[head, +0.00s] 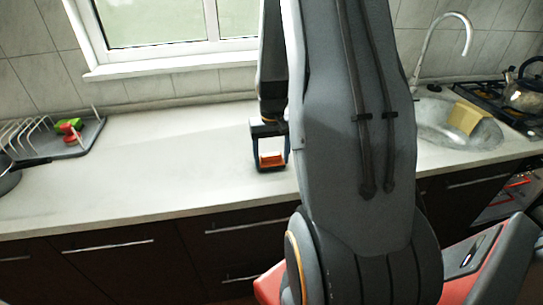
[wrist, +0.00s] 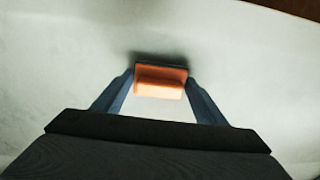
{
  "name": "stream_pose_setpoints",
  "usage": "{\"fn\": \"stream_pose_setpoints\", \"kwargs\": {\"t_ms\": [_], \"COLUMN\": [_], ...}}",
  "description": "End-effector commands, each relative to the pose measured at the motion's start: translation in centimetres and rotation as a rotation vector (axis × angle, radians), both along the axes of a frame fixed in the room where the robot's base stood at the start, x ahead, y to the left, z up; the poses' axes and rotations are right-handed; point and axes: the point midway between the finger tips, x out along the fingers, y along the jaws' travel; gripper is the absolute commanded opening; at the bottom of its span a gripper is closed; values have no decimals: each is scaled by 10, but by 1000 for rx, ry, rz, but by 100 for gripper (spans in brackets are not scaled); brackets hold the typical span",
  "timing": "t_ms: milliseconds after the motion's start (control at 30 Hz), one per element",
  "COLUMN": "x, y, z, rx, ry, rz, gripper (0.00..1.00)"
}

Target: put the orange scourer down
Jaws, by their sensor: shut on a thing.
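The orange scourer (wrist: 160,80) is a small block with a dark side, held between the two fingers of my gripper (wrist: 160,88) in the wrist view. In the head view the scourer (head: 271,161) shows between the fingertips of my gripper (head: 271,163), low over the pale worktop (head: 170,165). A dark shadow lies close beside the scourer in the wrist view. I cannot tell whether the scourer touches the worktop. My arm covers part of the worktop to the right in the head view.
A dish rack (head: 85,135) with red and green items stands at the left. A dark pan (head: 8,170) is at the left edge. A sink (head: 440,128) holding a yellowish thing (head: 465,117), and a hob with a kettle (head: 524,92), are at the right. The worktop left of my gripper is clear.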

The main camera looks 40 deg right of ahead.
Motion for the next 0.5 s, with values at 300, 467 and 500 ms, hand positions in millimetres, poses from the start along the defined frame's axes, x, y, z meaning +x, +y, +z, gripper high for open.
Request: {"fn": "stream_pose_setpoints", "kwargs": {"t_ms": [300,467,500], "x": [0,0,0], "y": [0,0,0], "z": [-2,-3,-3], "rx": [0,0,0], "ry": [0,0,0], "rz": [-1,-1,-1], "gripper": [45,79,84]}}
